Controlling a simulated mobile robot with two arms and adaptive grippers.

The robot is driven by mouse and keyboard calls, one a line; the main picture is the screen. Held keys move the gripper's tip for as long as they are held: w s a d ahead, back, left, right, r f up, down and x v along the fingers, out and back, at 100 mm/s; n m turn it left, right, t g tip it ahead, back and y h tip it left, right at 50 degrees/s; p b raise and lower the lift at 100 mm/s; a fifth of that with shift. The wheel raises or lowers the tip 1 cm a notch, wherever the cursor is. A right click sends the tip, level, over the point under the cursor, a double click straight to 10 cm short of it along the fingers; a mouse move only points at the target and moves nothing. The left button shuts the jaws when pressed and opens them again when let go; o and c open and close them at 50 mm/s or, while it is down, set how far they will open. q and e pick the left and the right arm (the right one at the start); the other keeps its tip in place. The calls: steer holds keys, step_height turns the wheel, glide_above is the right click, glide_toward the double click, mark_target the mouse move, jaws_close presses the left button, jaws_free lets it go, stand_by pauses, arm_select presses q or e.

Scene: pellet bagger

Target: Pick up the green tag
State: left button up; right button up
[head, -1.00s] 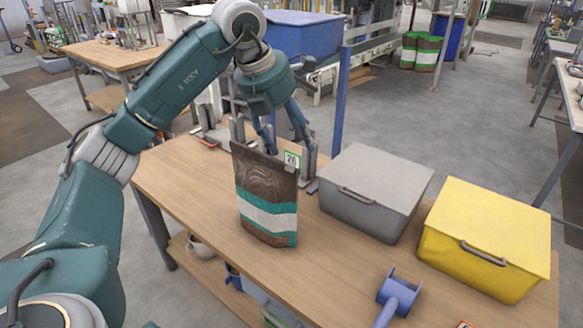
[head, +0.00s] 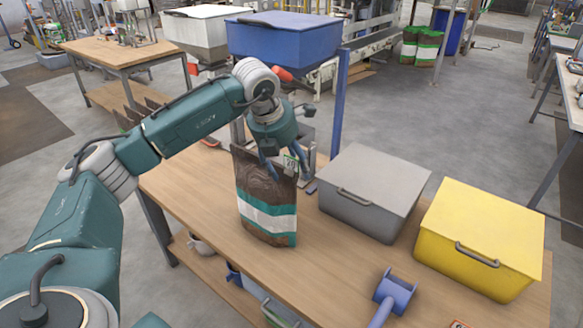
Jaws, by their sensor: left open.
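The green tag (head: 290,164), a small card with a green edge and a dark number, is at the top right corner of a brown pellet bag (head: 266,196) with teal and white bands. The bag stands upright on the wooden table. My left gripper (head: 284,168) is open, pointing down at the bag's top, with its fingers close around the tag. The fingers partly cover the tag, and I cannot tell whether they touch it. My right gripper is out of view.
A grey lidded bin (head: 373,190) and a yellow lidded bin (head: 481,238) stand right of the bag. Grey machine parts and a blue post (head: 340,105) stand behind the bag. Bare tabletop (head: 205,200) lies left of it.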

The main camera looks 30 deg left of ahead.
arm_select(q)
steer(key=shift+d, duration=0.1)
steer(key=c, duration=1.4)
steer(key=shift+s+r, duration=0.1)
steer(key=shift+c, duration=0.2)
